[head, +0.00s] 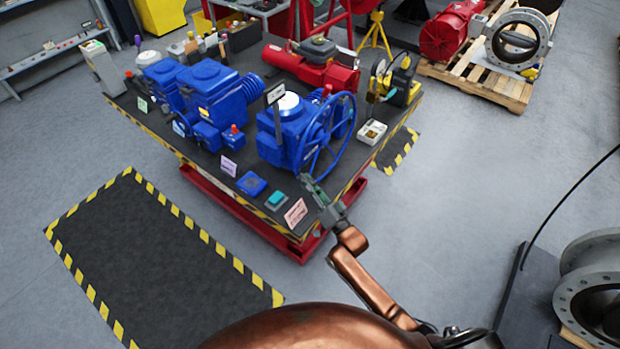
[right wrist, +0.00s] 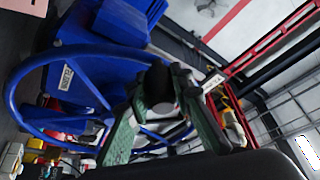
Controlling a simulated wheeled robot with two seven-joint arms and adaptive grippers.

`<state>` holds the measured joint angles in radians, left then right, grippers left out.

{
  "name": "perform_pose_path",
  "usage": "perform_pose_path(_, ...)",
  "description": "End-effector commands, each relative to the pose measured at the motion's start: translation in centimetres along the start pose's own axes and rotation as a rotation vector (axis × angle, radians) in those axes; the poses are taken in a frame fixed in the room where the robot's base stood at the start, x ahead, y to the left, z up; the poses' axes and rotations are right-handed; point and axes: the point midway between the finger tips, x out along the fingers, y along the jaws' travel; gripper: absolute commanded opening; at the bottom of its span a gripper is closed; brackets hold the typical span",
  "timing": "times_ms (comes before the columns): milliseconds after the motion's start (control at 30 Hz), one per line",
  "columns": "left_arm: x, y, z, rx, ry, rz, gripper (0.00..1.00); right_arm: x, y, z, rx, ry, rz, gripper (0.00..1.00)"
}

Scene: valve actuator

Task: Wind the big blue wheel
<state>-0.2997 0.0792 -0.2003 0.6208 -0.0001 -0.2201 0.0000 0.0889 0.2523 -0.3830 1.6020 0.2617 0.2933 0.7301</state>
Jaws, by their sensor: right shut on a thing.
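The big blue wheel (head: 328,134) stands upright, facing right, on the front of a blue valve actuator (head: 285,122) on the table. My right gripper (head: 311,186) is at the lower front of the wheel's rim. In the right wrist view the curved rim of the wheel (right wrist: 100,50) runs in from the left to the green-padded fingers (right wrist: 160,97). A dark knob-like piece shows between the fingers, which are shut on the wheel at its rim. The exact contact is partly hidden by the fingers. My left gripper is not in view.
The dark table (head: 190,150) with yellow-black edges also holds another blue actuator (head: 215,92), a red actuator (head: 310,70) and small parts. A blue pad (head: 251,184) and a teal button box (head: 276,201) lie near the front corner.

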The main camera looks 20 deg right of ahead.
Motion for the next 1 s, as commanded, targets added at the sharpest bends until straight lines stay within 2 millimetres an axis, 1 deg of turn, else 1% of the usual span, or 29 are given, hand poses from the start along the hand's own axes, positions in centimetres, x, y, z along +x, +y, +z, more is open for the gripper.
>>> perform_pose_path(33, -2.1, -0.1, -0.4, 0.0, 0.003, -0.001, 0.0, 0.6, -1.4, -1.4, 0.036, 0.005, 0.011, 0.0)
perform_pose_path(200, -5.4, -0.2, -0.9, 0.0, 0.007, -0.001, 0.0, 1.4, -3.0, -3.2, 0.161, 0.006, 0.06, 0.0)
perform_pose_path(333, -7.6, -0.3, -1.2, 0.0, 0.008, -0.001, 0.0, 1.9, -4.0, -4.7, 0.259, 0.007, 0.101, 0.0)
perform_pose_path(400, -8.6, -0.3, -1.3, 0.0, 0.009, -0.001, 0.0, 2.3, -4.3, -5.5, 0.269, 0.005, 0.106, 0.0)
perform_pose_path(500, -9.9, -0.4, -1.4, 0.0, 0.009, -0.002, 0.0, 2.8, -4.9, -6.8, 0.264, 0.005, 0.103, 0.0)
perform_pose_path(700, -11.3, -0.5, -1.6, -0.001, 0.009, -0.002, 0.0, 3.7, -5.6, -8.9, 0.262, 0.007, 0.102, 0.0)
perform_pose_path(1000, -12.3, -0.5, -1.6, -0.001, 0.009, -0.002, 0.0, 4.5, -5.8, -10.7, 0.262, 0.005, 0.101, 0.0)
